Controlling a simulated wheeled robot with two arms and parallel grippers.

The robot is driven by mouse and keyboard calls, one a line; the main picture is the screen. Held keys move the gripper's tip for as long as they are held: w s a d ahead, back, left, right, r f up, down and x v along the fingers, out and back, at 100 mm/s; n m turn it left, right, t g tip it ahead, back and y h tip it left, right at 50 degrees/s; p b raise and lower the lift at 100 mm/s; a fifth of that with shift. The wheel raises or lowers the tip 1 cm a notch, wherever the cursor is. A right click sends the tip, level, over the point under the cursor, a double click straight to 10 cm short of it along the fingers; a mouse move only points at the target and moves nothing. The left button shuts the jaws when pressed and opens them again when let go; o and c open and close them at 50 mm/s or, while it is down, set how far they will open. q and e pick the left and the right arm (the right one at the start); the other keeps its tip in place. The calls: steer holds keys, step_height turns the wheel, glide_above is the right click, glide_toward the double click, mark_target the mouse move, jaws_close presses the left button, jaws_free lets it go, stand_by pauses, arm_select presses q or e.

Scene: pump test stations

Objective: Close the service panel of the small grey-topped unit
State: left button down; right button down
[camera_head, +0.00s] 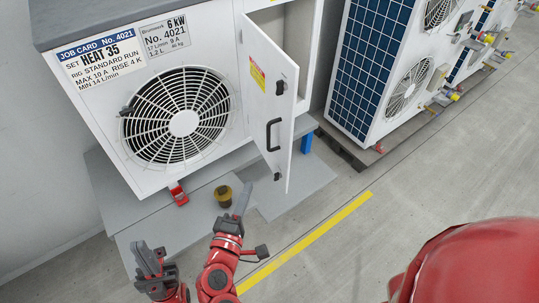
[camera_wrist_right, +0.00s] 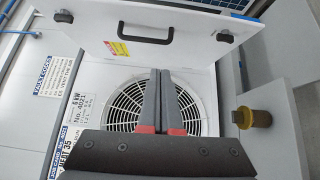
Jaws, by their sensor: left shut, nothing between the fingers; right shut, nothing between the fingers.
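The small grey-topped unit (camera_head: 110,110) stands at the left, with a round fan grille (camera_head: 180,120) on its front. Its white service panel (camera_head: 283,150) stands open, swung out from the front to the right of the fan. It has a yellow label and a black handle (camera_head: 272,135). In the right wrist view the panel (camera_wrist_right: 165,30) spans the top, beyond my fingertips. My right gripper (camera_head: 242,198) is shut and empty, below and left of the panel's lower edge, apart from it. Its fingers also show in the wrist view (camera_wrist_right: 158,75). My left gripper (camera_head: 148,257) is shut and empty, lower left.
A brass-coloured cylinder (camera_head: 223,194) stands on the grey base before the unit, beside my right gripper. A red fitting (camera_head: 178,194) sits under the unit's front. Other units with dark blue grids (camera_head: 370,60) stand at right. The floor beyond the yellow line (camera_head: 310,240) is partly clear.

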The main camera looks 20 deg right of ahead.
steer(key=s+d+r+m+g+h, duration=0.1)
steer(key=s, duration=0.1)
steer(key=p, duration=0.3)
glide_toward(286, 150)
steer(key=w, duration=0.4)
steer(key=shift+w+d+r+h+p, duration=0.15)
steer(key=shift+w+d+p, duration=0.1)
steer(key=shift+d, duration=0.35)
steer(key=shift+w+d+h+p, duration=0.15)
steer(key=shift+w+d+p, duration=0.1)
steer(key=shift+d, duration=0.75)
steer(key=shift+d, duration=0.1)
